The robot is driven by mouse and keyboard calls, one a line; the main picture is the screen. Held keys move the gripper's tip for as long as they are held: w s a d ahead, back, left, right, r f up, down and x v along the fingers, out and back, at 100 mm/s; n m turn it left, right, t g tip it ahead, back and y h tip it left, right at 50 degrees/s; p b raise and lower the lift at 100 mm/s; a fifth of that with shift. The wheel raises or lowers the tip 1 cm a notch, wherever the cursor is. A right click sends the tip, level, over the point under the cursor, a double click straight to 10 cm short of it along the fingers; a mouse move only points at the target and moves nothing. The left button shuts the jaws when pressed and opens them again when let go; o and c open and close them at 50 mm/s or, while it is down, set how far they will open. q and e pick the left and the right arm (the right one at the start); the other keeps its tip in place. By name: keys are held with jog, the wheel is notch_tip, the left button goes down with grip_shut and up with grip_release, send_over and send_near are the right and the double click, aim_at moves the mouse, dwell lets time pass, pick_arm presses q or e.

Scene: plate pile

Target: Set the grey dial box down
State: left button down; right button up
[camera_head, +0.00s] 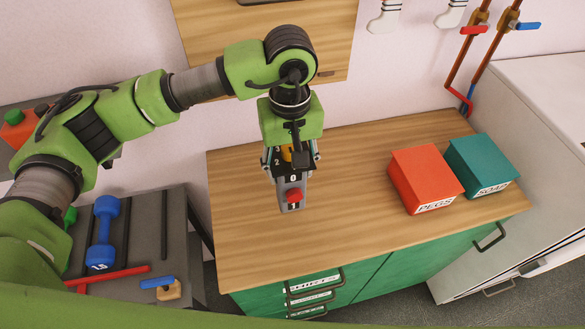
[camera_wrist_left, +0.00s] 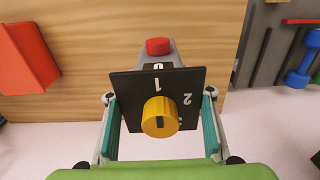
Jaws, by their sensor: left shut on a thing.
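The grey dial box (camera_head: 290,182) has a black face with numbers, a yellow dial and a red button. My left gripper (camera_head: 292,162) points down over the left part of the wooden worktop (camera_head: 350,170) and is shut on the box. In the left wrist view, the box (camera_wrist_left: 130,84) sits between the two fingers of the gripper (camera_wrist_left: 159,96), with its red button end pointing away from the palm. Whether the underside of the box touches the worktop cannot be told. My right gripper is not in view.
A red PEGS box (camera_head: 424,178) and a teal SOAP box (camera_head: 482,164) stand at the worktop's right. The worktop around the dial box is bare. A lower grey surface at the left holds a blue dumbbell (camera_head: 103,233). Copper pipes (camera_head: 478,62) run down the wall.

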pick_arm(q)
jog(key=shift+w+d+f+p, duration=0.1)
jog(key=shift+w+f+p, duration=0.15)
jog(key=shift+f, duration=0.5)
jog(key=shift+w+f+p, duration=0.2)
jog(key=shift+f, duration=0.55)
jog(key=shift+w+d+f+p, duration=0.1)
jog(key=shift+w+f+p, duration=0.15)
jog(key=shift+f, duration=0.5)
jog(key=shift+f, duration=0.15)
jog(key=c, duration=1)
grip_release()
jog(key=shift+a, duration=0.1)
